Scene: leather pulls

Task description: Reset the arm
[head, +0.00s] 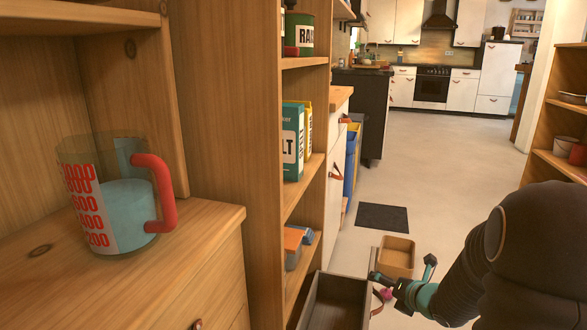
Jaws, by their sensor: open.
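My arm reaches in from the lower right in the head view, dark with teal parts near its end. My gripper (401,272) is open, its two dark-tipped fingers spread wide apart, with nothing seen between them. It is low over the floor, just right of a pulled-out grey-lined drawer (335,305). A reddish leather pull (378,306) shows at the drawer's right side, partly hidden near the gripper. A small pink thing (386,294) is beside the gripper; I cannot tell what it is or whether it touches.
A wooden box (398,247) is just beyond the gripper, by a dark mat (382,218). A measuring jug (110,195) stands on the wooden cabinet at left. Shelves (300,220) border the left, another shelf unit (565,110) the right. The floor (440,160) toward the kitchen is clear.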

